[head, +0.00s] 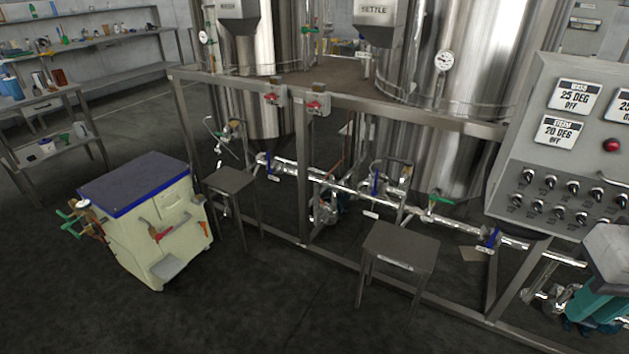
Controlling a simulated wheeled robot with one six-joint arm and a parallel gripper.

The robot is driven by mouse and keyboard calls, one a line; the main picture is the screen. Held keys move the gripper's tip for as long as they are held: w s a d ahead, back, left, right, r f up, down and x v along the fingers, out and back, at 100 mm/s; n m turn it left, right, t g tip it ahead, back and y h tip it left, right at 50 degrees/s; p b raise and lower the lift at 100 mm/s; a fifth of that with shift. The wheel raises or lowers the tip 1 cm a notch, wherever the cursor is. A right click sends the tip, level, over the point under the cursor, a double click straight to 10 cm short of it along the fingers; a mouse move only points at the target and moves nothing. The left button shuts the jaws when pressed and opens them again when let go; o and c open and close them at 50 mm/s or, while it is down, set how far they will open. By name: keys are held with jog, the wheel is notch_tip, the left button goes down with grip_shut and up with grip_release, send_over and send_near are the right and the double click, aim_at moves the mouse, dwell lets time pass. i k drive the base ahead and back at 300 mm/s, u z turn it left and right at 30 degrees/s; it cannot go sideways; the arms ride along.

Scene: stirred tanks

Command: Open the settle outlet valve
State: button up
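The settle tank (460,50) is a tall steel vessel at upper right, with a hopper (378,20) marked SETTLE at its upper left. Below it runs a steel pipe (340,187) with several valves. One has a blue handle (376,183), standing roughly upright. Another has a green handle (437,199) lying more along the pipe. A further blue handle (492,238) is at the pipe's right. Small white labels hang near them, too small to read, so I cannot tell which is the settle outlet valve. My gripper is not in view.
A steel frame (302,165) with a low rail stands before the pipes. Two stools, one left (230,180) and one right (400,246), stand by it. A cream cart (160,225) is at left, a control panel (560,140) at right. The front floor is clear.

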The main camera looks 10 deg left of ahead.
aim_at(376, 181)
jog(key=u, duration=1.45)
jog(key=i, duration=2.25)
jog(key=z, duration=1.6)
